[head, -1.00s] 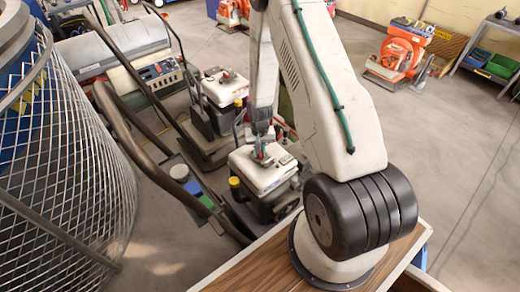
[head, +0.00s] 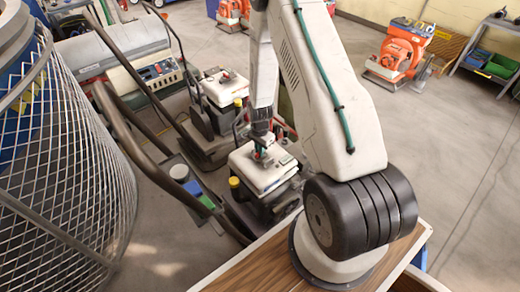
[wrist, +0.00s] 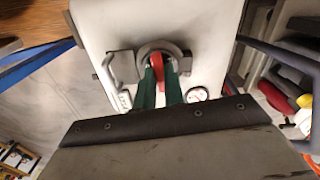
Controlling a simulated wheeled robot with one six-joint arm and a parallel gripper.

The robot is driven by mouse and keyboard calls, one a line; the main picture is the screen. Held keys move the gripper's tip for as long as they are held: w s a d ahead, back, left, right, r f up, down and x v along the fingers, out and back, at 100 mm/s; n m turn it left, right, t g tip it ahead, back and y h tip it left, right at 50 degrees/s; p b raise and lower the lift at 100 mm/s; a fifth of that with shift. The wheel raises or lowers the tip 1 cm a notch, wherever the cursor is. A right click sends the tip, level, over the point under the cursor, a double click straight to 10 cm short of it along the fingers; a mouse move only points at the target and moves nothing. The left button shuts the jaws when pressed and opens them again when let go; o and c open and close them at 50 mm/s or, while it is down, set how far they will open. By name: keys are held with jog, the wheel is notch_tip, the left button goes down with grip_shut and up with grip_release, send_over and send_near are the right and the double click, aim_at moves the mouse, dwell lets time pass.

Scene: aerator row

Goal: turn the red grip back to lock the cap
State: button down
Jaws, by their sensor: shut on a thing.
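The red grip (wrist: 157,68) stands on a round grey cap (wrist: 152,46) set in the white top of a machine (head: 262,172). My gripper (wrist: 160,76) comes down over it in the wrist view, with its two green fingers on either side of the red grip and closed on it. In the head view my gripper (head: 261,150) is at the top of the nearer white-topped machine. The grip's lower part is hidden between the fingers. I cannot tell whether the cap is locked.
A grey handle (wrist: 122,68) and a round gauge (wrist: 197,94) flank the cap. A similar machine (head: 222,90) stands behind. A wire mesh cage (head: 70,170) fills the left. Orange machines (head: 400,55) stand at the back right, with open floor before them.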

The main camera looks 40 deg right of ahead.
jog(key=shift+m, duration=0.7)
jog(key=c, duration=1.5)
grip_release()
notch_tip(320, 180, up, 8)
jog(key=shift+f, duration=0.1)
